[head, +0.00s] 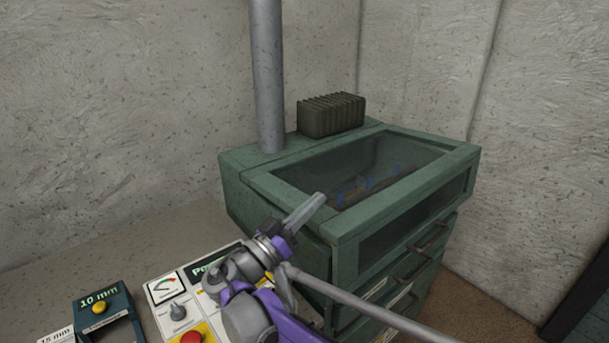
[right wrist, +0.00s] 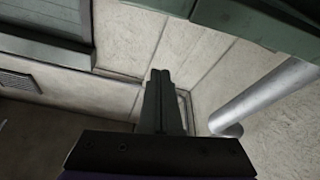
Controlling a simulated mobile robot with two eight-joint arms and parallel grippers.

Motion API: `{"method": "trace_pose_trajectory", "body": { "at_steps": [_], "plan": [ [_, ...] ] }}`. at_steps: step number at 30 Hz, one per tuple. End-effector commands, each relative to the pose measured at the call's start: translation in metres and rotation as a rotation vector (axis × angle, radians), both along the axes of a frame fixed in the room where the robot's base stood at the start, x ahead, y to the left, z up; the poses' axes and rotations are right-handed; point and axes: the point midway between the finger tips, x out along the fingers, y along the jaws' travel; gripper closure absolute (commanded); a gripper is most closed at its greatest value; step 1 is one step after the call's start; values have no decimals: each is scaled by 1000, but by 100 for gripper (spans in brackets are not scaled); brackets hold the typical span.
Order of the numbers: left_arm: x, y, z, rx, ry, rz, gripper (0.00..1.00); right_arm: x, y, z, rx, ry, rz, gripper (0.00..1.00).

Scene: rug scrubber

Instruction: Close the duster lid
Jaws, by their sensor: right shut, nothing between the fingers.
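The duster is a green cabinet (head: 232,192) in the head view. Its green-framed lid (head: 402,202) with a dark glass pane lies across the top. It looks flat or nearly so; I cannot tell whether a small gap is left under it. My right gripper (head: 319,199) is shut and empty, its tips in front of the lid's left front part in the picture. Whether it touches the lid is unclear. In the right wrist view the shut fingers (right wrist: 161,75) point away from the camera, with a green edge (right wrist: 265,22) at the upper right. My left gripper is not in view.
A grey pipe (head: 268,80) and a dark ribbed block (head: 331,115) stand at the cabinet's back. Drawers with handles (head: 404,270) are in its front. A control panel (head: 162,287) and a 10 mm box (head: 100,291) sit at lower left. Walls close in behind.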

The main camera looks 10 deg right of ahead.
Motion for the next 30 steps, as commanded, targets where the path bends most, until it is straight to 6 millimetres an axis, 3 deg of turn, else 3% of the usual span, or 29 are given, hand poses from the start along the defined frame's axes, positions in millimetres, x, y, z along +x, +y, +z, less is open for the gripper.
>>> {"method": "trace_pose_trajectory", "body": {
  "at_steps": [1,3,12,19,30],
  "plan": [
    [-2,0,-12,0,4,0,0,-2,-1,-21,18,-29,-2,100],
    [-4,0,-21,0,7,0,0,-4,-2,-40,43,-72,-2,100],
    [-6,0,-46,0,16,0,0,-10,-6,-94,75,-129,0,100],
    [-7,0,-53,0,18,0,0,-11,-6,-109,75,-128,-1,100],
    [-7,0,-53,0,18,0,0,-11,-7,-113,79,-124,-1,100]
  ]
}}
